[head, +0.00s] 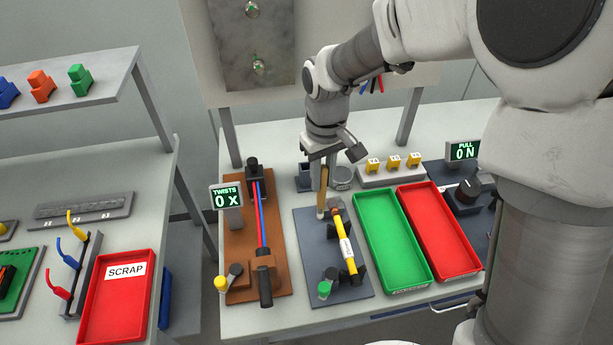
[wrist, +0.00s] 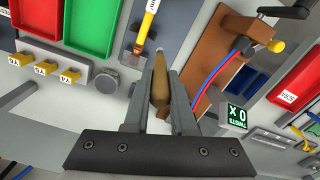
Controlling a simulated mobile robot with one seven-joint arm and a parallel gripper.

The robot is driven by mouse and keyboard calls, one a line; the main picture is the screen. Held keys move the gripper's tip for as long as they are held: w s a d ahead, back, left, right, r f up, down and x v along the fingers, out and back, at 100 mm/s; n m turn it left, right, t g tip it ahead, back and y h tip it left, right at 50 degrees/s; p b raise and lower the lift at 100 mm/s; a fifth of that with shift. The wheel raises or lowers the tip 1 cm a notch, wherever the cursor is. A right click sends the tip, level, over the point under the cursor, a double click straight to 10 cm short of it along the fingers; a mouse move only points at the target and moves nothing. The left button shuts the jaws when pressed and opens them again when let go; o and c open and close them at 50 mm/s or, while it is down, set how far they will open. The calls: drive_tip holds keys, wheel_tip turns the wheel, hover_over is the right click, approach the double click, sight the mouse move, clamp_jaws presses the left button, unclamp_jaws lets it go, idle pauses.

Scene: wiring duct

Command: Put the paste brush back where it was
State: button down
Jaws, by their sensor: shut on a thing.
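The paste brush (head: 322,192), a slim brown stick with a pale lower end, is held upright in my gripper (head: 320,178). In the wrist view the brush (wrist: 159,84) lies between the two grey fingers of my gripper (wrist: 160,97), which are shut on it. Its lower end is over the back of the dark blue-grey plate (head: 310,235); I cannot tell whether it touches. A small round grey tin (head: 342,178) stands just right of the gripper. A dark open holder (head: 304,178) stands just left of it, partly hidden. Which one the brush came from is not shown.
A yellow labelled cable piece (head: 346,240) sits on the plate beside the brush. A brown twisting fixture (head: 238,268) stands left. Green (head: 378,222) and red (head: 432,220) trays lie right. Yellow tagged blocks (head: 393,161) stand behind the trays.

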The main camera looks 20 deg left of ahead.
drive_tip(key=w+a+p, duration=0.2)
drive_tip(key=w+a, duration=0.2)
drive_tip(key=w, duration=0.4)
drive_tip(key=w+a+p, duration=0.2)
drive_tip(key=w+a, duration=0.1)
drive_tip(key=w, duration=0.5)
wheel_tip(320, 180, down, 7)
drive_tip(key=p, duration=0.1)
drive_tip(key=shift+s+a, duration=0.15)
drive_tip(key=shift+a, duration=0.15)
drive_tip(key=shift+f, duration=0.25)
drive_tip(key=c, duration=0.7)
unclamp_jaws()
drive_tip(key=shift+c, duration=0.2)
drive_tip(key=shift+r, duration=0.1)
